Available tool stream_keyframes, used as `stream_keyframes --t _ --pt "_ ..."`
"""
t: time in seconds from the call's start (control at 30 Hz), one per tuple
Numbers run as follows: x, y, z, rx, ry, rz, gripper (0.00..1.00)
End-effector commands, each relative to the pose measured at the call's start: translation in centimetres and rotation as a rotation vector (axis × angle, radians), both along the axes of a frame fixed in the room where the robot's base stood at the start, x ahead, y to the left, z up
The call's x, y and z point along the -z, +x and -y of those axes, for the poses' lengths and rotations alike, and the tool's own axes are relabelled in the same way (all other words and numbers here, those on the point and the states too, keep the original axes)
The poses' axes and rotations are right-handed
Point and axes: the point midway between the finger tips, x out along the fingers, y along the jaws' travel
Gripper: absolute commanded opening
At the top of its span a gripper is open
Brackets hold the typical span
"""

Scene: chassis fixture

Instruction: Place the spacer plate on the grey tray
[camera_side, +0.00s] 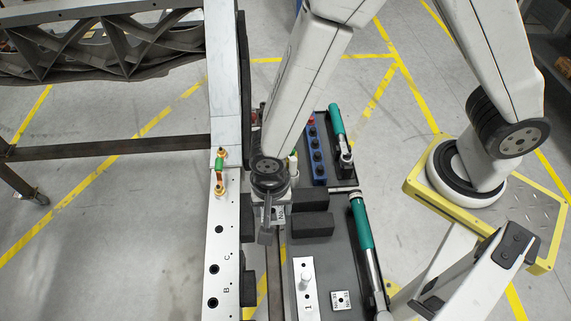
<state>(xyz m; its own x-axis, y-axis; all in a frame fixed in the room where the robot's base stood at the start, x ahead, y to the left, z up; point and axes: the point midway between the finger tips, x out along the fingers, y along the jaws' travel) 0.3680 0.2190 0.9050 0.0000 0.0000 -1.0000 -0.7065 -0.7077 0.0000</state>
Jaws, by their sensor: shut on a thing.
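My gripper (267,232) points down between the long pale chassis rail and the grey tray (328,251). Its dark fingers are partly hidden by my wrist. It is shut on a small pale plate with dark lettering (281,213), which looks like the spacer plate. The plate is near the tray's left edge, beside black foam blocks; I cannot tell whether it touches anything. A similar small square plate with a dark centre hole and lettering (341,300) lies on the tray's lower part.
The chassis rail (224,260) stands left, with a green-and-copper fitting (220,170). On the tray are black blocks (313,224), a white plate with a knob (305,285) and a green-handled tool (361,222). Behind are a blue socket rack (317,150) and another green-handled tool (337,122).

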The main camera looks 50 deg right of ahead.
Motion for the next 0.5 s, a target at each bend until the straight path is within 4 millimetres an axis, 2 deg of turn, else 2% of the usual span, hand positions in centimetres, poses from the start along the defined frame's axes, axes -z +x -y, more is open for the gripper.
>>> stream_keyframes --t 0.27,0.5 --pt "2.4 -0.7 0.1 -0.001 -0.002 -0.002 0.00" --pt "6.6 -2.2 0.6 -0.001 -0.004 -0.004 0.00"
